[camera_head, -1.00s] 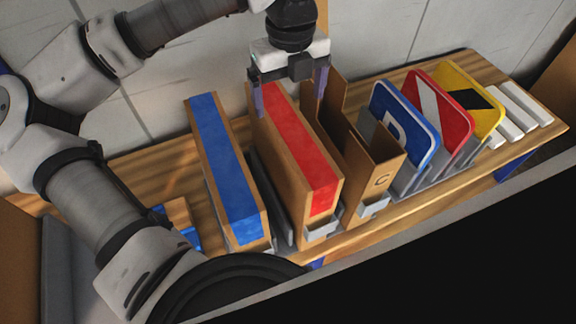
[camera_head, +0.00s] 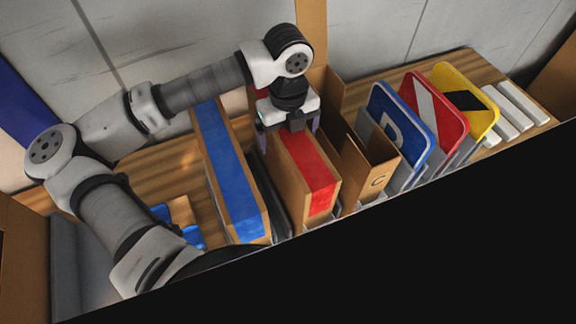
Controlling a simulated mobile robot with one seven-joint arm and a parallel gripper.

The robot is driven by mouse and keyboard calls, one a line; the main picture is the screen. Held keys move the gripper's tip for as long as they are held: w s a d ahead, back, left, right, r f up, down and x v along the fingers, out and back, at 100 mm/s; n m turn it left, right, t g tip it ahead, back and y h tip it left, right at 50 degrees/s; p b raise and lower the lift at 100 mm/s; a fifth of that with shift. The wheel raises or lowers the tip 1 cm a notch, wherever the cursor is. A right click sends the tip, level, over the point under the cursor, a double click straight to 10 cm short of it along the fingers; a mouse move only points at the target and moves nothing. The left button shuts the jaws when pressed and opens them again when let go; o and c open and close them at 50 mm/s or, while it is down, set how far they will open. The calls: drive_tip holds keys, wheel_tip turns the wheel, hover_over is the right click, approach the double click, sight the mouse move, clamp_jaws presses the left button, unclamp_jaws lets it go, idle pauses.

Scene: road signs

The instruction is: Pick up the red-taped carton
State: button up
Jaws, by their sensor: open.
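The red-taped carton (camera_head: 309,178) is a tall, narrow brown box with a red strip along its top. It stands in a row on the wooden table, between the blue-taped carton and an open carton marked C. My gripper (camera_head: 291,132) points down over the far part of the red-taped carton. It is open, with a finger toward each side of the carton. My gripper and wrist hide the carton's far end.
The blue-taped carton (camera_head: 230,170) stands close on the left, with a dark divider between. The open carton C (camera_head: 372,170) is close on the right. Blue, red and yellow road signs (camera_head: 401,130) stand further right. White bars (camera_head: 508,115) lie at the right end.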

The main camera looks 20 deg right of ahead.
clamp_jaws()
drive_tip(key=shift+r, duration=0.1)
idle(0.5)
drive_tip(key=shift+r, duration=0.1)
